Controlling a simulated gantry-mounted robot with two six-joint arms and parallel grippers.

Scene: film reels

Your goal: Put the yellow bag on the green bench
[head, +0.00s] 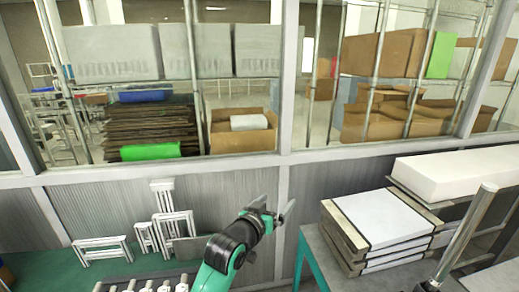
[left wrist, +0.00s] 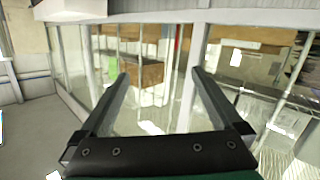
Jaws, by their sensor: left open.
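I see no yellow bag in either view. A grey-topped table with green legs (head: 305,262) stands at the lower right in the head view; I cannot tell whether it is the green bench. My left gripper (head: 276,206) is raised in front of the window wall, left of this table, with nothing between its fingers. In the left wrist view the fingers of my left gripper (left wrist: 158,76) are spread wide and empty, facing the window panes. My right gripper is in neither view.
A stack of white-topped boxes (head: 385,220) and a long white block (head: 460,172) occupy the right side. White stools and frames (head: 172,205) stand against the wall at left. Behind the windows are shelves with cardboard boxes (head: 240,140). Green floor (head: 60,272) shows at lower left.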

